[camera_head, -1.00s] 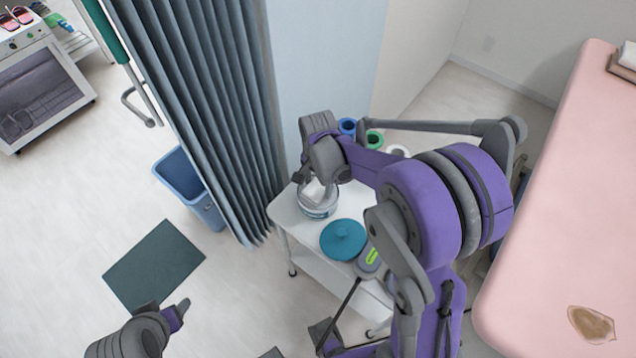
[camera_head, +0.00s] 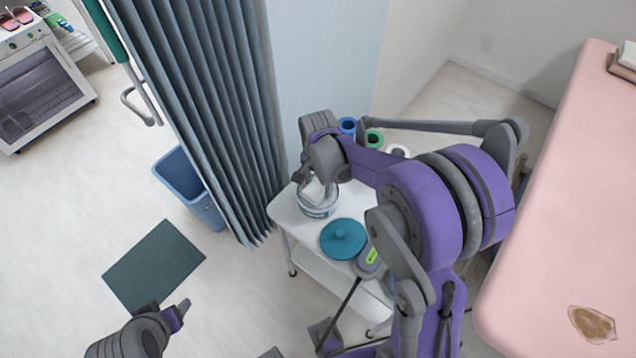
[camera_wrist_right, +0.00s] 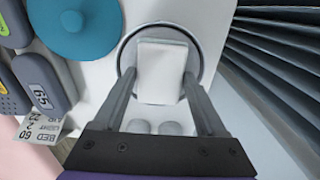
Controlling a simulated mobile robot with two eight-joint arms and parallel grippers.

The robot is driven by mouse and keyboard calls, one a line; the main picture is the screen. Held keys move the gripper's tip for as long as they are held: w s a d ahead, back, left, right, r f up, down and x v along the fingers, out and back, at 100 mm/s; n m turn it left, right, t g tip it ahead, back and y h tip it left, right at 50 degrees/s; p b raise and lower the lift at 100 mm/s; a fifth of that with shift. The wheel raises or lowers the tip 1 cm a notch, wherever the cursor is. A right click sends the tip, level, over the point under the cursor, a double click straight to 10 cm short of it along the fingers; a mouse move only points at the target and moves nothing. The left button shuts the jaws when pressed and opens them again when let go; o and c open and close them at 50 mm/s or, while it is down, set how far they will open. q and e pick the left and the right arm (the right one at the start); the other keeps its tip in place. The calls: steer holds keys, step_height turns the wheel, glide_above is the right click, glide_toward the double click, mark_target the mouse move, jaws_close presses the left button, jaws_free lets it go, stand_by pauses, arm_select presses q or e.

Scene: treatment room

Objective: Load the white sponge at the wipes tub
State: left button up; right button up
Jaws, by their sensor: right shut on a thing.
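The white sponge (camera_wrist_right: 161,72) is between the two fingers of my right gripper (camera_wrist_right: 158,78), which is shut on it. In the wrist view the sponge is over the round opening of the wipes tub (camera_wrist_right: 122,50), inside its rim as seen from above; how deep it sits I cannot tell. In the head view the wipes tub (camera_head: 319,210) stands on the white trolley, with the sponge (camera_head: 313,191) and my right gripper (camera_head: 312,182) at its top. My left gripper (camera_head: 167,306) is open and empty, low at the left above the floor.
A teal lid (camera_head: 343,239) lies beside the tub on the trolley (camera_head: 285,212). A grey device with a green display (camera_head: 371,257) is close by. Blue and green rolls (camera_head: 374,138) stand behind. A curtain (camera_head: 205,110) hangs left of the trolley; a pink bed (camera_head: 560,210) is at right.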

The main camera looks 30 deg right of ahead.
mark_target(318, 186)
stand_by(0.4)
steer(key=shift+r+p, duration=1.95)
steer(key=shift+r, duration=1.6)
arm_select(q)
steer(key=r, duration=0.1)
steer(key=w+r, duration=0.1)
steer(key=r, duration=0.2)
steer(key=shift+w+r, duration=0.3)
steer(key=shift+r, duration=0.1)
arm_select(e)
steer(key=shift+f, duration=0.1)
